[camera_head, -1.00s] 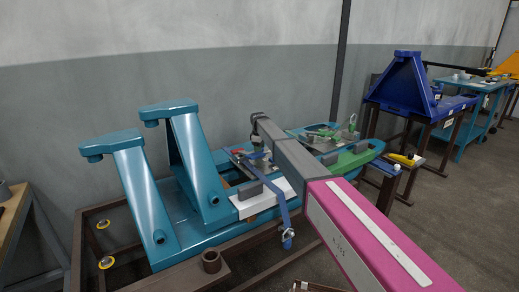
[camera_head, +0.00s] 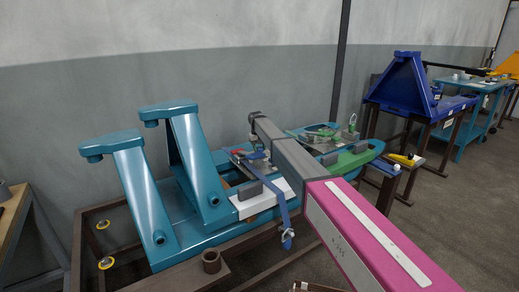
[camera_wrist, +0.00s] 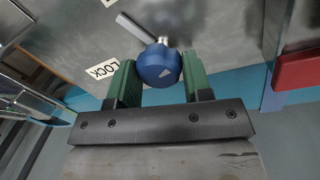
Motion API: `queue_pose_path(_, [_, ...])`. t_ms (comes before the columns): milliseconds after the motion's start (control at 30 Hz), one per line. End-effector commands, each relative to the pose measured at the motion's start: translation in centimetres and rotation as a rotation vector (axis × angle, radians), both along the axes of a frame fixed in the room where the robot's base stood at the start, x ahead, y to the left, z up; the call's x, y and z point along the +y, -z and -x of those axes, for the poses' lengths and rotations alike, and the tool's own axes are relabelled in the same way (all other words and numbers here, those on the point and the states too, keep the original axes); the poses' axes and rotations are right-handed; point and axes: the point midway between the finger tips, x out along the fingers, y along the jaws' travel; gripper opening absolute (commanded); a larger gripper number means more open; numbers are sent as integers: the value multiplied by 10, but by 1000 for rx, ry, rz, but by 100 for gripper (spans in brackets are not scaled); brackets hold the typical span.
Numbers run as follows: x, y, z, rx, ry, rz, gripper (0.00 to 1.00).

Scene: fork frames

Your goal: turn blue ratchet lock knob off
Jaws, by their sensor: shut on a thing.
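A grey bar (camera_wrist: 135,28) lies on the plate just behind the knob. In the head view my arm reaches over the teal fixture (camera_head: 185,235), and its links hide most of the gripper and knob.
Two teal angled uprights (camera_head: 146,200) stand left of my arm. A blue strap (camera_head: 283,222) hangs in front of the fixture. A red block (camera_wrist: 300,70) is at the right of the wrist view. A dark blue fixture (camera_head: 405,85) stands farther back, with open floor at right.

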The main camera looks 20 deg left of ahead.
Motion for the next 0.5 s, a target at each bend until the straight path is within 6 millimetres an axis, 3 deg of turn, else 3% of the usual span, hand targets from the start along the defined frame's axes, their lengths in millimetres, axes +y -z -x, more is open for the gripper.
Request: queue_pose_path(500, [0,-1,-1,0,328,-1,22])
